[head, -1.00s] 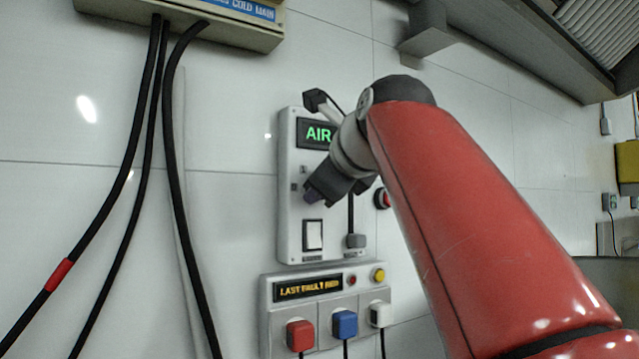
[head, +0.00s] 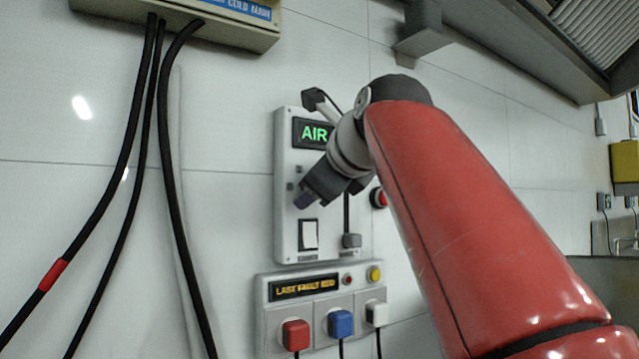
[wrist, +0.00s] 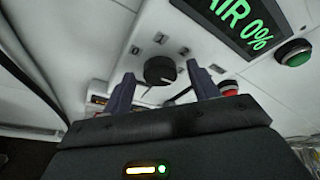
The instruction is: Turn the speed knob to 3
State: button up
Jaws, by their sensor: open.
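The speed knob (wrist: 160,70) is round and black with a pale mark on its right side, on a light control panel in the wrist view. My gripper (wrist: 161,74) is open there, with one dark finger to each side of the knob in the picture. I cannot tell whether the fingers touch it. In the head view my gripper (head: 308,197) is in front of the panel (head: 289,240), and the knob is hidden behind it. The panel's display (wrist: 240,18) reads "AIR 0%" in green.
Below is a socket box (head: 262,325) with red, blue and white plugs. Black cables (head: 172,150) hang at left.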

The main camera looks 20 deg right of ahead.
jog(key=a+v, duration=0.1)
jog(key=v, duration=0.6)
jog(key=shift+s+d, duration=0.4)
jog(key=shift+d, duration=0.15)
jog(key=s+f+n+g+h, duration=0.1)
jog(key=s+f+n+g, duration=0.15)
jog(key=f+n, duration=0.75)
jog(key=s+f+n+g, duration=0.1)
jog(key=f+n+g, duration=0.2)
jog(key=f, duration=1.3)
jog(key=s+f+n+g, duration=0.1)
jog(key=s+f+n, duration=0.2)
jog(key=f, duration=0.5)
jog(key=s+f+n+g, duration=0.1)
jog(key=s+f+n, duration=0.3)
jog(key=f, duration=0.5)
jog(key=s+f+n+g, duration=0.1)
jog(key=s+f+n, duration=0.2)
jog(key=f+n, duration=0.2)
notch_tip(320, 180, down, 3)
jog(key=shift+s+a+f+h, duration=0.25)
jog(key=shift+s+a+h, duration=0.05)
jog(key=shift+s+h, duration=0.1)
jog(key=shift+g, duration=0.25)
